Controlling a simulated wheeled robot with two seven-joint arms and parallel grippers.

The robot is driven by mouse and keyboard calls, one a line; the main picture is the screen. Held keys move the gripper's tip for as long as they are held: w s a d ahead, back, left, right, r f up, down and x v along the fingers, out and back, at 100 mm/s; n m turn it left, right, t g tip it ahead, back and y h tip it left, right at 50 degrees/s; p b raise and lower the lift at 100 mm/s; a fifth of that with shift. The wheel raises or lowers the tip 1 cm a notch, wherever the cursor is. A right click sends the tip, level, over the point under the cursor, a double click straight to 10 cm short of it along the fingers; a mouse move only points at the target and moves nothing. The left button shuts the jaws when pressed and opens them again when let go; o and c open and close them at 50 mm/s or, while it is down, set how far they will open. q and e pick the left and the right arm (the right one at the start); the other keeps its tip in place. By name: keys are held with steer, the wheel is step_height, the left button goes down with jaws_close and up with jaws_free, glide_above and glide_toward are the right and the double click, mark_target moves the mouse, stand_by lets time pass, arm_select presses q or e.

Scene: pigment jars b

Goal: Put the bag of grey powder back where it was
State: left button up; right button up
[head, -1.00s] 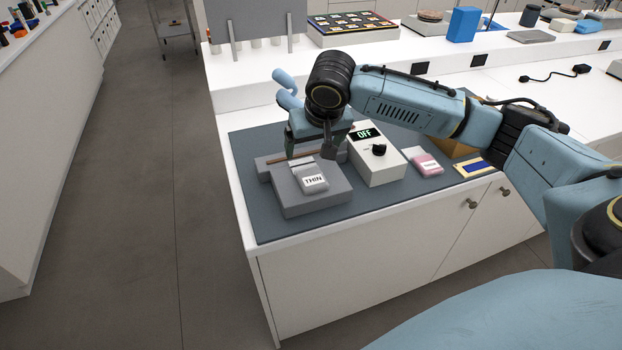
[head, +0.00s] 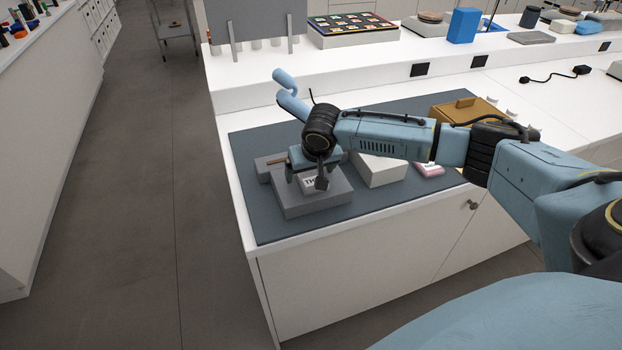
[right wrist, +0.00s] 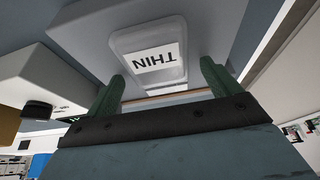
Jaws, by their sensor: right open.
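The bag of grey powder (head: 309,183) is a small grey bag with a white label reading THIN. It lies on a low grey block (head: 318,205) on the dark mat. In the right wrist view the bag (right wrist: 150,38) lies label towards the camera, just beyond the fingers. My right gripper (head: 306,178) is over the block, at the bag, and hides much of it in the head view. Its green fingers (right wrist: 162,75) are apart with nothing held between them, one near each side of the bag's near end. Whether they touch it cannot be told. My left gripper is out of view.
A white box (head: 378,171) stands right of the block, partly behind my arm. A pink bag (head: 430,170) lies further right, and a tan lidded box (head: 465,108) is behind my arm. The mat's front left is clear.

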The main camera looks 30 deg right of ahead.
steer(key=shift+f, duration=0.1)
steer(key=shift+c, duration=0.4)
steer(key=c, duration=1.1)
